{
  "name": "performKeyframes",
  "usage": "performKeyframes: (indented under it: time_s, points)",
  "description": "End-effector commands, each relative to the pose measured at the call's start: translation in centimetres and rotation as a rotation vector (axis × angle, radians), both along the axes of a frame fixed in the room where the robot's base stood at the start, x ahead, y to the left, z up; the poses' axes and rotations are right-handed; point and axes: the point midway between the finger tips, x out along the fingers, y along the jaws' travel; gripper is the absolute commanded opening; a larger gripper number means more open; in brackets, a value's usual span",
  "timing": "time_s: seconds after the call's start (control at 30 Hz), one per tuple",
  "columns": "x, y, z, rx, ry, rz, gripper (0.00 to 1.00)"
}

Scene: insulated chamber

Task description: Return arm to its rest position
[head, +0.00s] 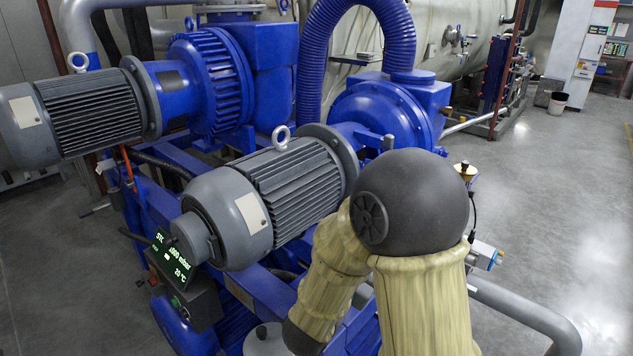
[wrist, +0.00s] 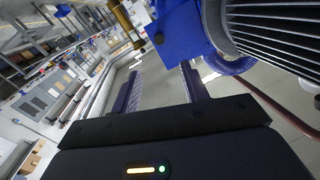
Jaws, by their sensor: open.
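My gripper (wrist: 161,84) shows in the wrist view. Its two dark fingers stand apart with nothing between them, so it is open and empty. In the head view my arm (head: 425,300), with pale covered links and a dark round joint, is bent in front of the blue machinery at the lower right. My gripper is out of sight there. In the wrist view, a blue machine part (wrist: 180,40) and a ribbed grey motor (wrist: 275,35) lie just beyond the fingers; I cannot tell the exact gap.
Two grey motors, left (head: 95,110) and middle (head: 290,185), sit on blue pump units. A lit green display (head: 174,262) stands at the lower left. A silver pipe (head: 525,312) runs at the lower right. Open grey floor (head: 560,190) lies to the right.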

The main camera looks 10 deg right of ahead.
Motion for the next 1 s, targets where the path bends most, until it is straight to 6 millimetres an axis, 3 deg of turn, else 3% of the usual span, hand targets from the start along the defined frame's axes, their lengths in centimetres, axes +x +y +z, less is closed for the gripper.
performKeyframes:
  time_s: [0.33, 0.53, 0.77, 1.0]
  points:
    - [2.4, 1.8, -0.7, 0.152, 0.184, 0.237, 0.45]
    - [2.3, 3.9, -1.6, 0.230, 0.378, 0.427, 0.45]
    - [-0.3, 5.4, -2.6, 0.272, 0.644, 0.605, 0.45]
    - [-5.6, 4.9, -3.1, 0.277, 0.968, 0.726, 0.45]
